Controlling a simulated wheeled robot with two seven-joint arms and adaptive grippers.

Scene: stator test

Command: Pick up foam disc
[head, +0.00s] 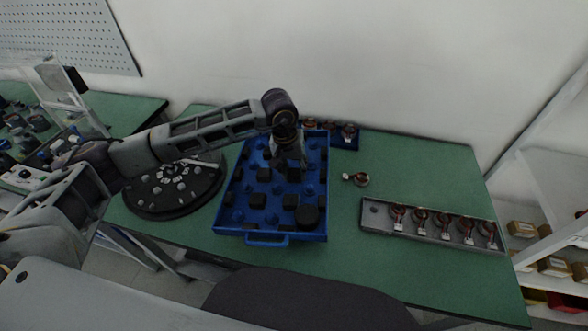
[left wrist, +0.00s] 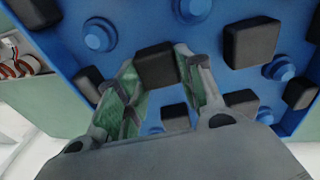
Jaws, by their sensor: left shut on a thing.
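A round black disc (head: 307,216), which looks like the foam disc, lies in the front right corner of the blue tray (head: 271,237). My left gripper (head: 292,168) points down over the rear middle of the tray, behind and left of that disc. In the left wrist view, my left gripper (left wrist: 157,62) is shut on a dark foam piece (left wrist: 157,68) between its fingertips. This piece looks blocky; I cannot tell whether it is clear of the tray floor. The gripper hides it in the head view. My right gripper is not in view.
The tray holds several black blocks and blue round pegs. A dark turntable (head: 172,190) with small parts stands left of it. A ring-shaped part (head: 360,179) and a grey rack (head: 433,229) of similar parts lie to the right.

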